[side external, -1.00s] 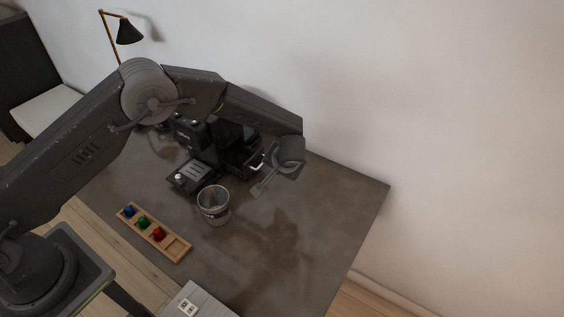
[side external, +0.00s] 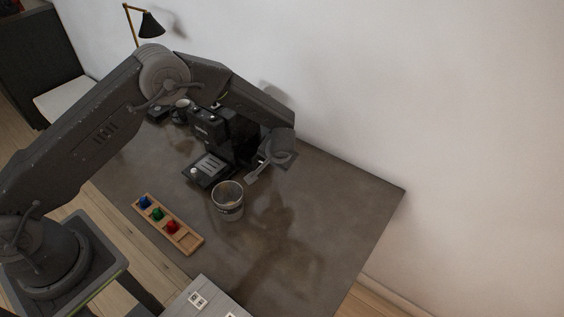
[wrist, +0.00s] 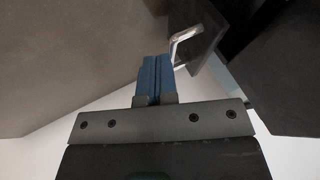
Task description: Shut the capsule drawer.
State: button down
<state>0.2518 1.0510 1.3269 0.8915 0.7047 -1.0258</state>
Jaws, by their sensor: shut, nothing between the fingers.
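The black coffee machine (side external: 207,125) stands on the table, with the capsule drawer on its right side. In the wrist view the drawer's dark front panel (wrist: 207,30) carries a bright metal handle (wrist: 181,42). The drawer appears to stand partly out from the black body beside it; how far is unclear. My gripper (side external: 250,179) is right of the machine, mostly covering the drawer in the side view. Its blue fingers (wrist: 156,80) are shut and empty, with tips close to the handle and panel; contact cannot be told.
A metal cup (side external: 228,200) stands in front of the machine. A wooden tray (side external: 187,242) with blue, green and red capsules lies at the front left. The table (side external: 330,220) is clear to the right. The wall is close behind.

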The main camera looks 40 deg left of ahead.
jog(key=a, duration=0.6)
jog(key=shift+a, duration=0.4)
